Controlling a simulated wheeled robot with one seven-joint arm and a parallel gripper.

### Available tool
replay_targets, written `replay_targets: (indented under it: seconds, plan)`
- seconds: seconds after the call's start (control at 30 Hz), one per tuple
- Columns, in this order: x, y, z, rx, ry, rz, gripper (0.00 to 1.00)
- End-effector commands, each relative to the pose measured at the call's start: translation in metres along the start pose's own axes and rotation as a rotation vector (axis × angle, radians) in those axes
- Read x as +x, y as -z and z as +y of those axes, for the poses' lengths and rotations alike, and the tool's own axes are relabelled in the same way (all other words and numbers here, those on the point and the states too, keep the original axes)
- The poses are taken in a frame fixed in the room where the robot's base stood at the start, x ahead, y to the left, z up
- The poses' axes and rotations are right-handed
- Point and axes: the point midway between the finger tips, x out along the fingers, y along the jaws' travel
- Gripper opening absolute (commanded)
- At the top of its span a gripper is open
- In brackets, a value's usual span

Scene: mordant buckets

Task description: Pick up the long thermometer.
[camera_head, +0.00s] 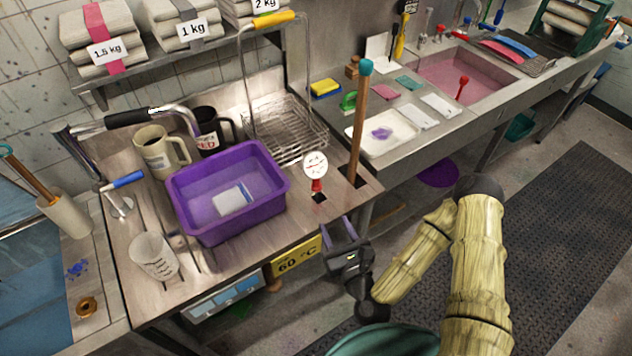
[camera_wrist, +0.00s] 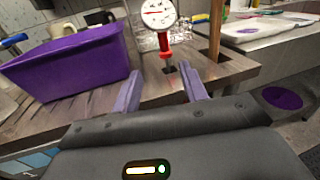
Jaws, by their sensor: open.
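A thermometer with a round white dial (camera_head: 316,164) and a red collar stands upright at a small dark square on the steel counter, right of the purple tub. In the wrist view its dial (camera_wrist: 158,14) is cut by the top edge, and its red collar and a short dark stem show below. The rest of its stem is hidden. My gripper (camera_head: 341,229) is open and empty in front of the counter's edge, lower and nearer than the thermometer. In the wrist view the fingertips (camera_wrist: 162,80) stand apart, with the thermometer beyond and between them.
A purple tub (camera_head: 272,216) stands left of the thermometer. A tall wooden stick (camera_head: 358,125) with a teal top rises close on its right. A wire rack (camera_head: 290,135) is behind. A yellow 60 °C sign (camera_head: 297,256) hangs on the counter's front.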

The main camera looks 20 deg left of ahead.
Motion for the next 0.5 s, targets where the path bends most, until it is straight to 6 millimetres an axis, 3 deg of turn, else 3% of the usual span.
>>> replay_targets:
  seconds: [0.5]
  plan:
    - [0.0055, 0.0020, -0.0021, 0.036, 0.020, -0.013, 0.43]
